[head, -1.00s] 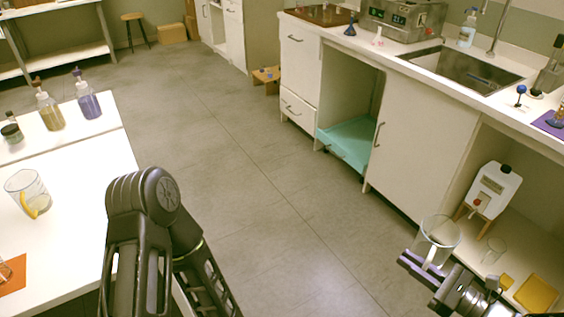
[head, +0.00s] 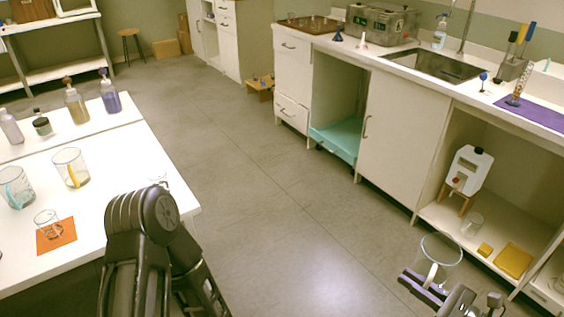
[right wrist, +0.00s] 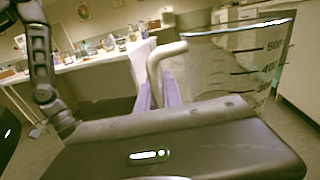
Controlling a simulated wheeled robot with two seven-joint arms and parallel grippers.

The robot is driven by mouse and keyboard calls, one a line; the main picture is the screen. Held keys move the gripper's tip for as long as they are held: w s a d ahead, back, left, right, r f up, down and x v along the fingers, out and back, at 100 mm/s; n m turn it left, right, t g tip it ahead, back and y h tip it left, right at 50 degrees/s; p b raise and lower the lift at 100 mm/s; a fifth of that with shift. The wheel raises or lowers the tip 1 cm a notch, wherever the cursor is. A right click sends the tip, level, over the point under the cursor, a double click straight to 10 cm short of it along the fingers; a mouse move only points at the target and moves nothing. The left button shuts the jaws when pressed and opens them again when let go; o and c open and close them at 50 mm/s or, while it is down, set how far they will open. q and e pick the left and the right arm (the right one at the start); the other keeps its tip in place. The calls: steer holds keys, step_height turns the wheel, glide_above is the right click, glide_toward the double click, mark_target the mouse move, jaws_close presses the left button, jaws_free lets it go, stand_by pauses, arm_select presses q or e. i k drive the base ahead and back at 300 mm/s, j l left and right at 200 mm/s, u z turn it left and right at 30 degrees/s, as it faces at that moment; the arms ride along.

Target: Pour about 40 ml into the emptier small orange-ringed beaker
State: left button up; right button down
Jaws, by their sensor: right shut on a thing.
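My right gripper (head: 430,282) is shut on the handle of a large clear measuring beaker (head: 442,249), held upright or nearly so over the floor at the lower right. In the right wrist view the beaker (right wrist: 228,62) shows black marks, including 500 and 400; I cannot tell its liquid level. A small clear beaker (head: 46,222) stands on an orange mat (head: 58,239) on the white table at left; its ring and contents are too small to tell. Another small glass rim (head: 158,178) shows behind my left arm, mostly hidden. My left gripper is out of view.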

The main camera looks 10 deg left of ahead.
mark_target(48, 222)
steer(key=k+u, duration=0.1)
steer(key=u, duration=0.3)
steer(key=j+u, duration=0.1)
steer(key=u, duration=0.3)
steer(key=k+j+u, duration=0.1)
steer(key=u, duration=0.3)
steer(key=j+u, duration=0.15)
steer(key=u, duration=0.25)
steer(key=k+j+u, duration=0.1)
steer(key=u, duration=0.3)
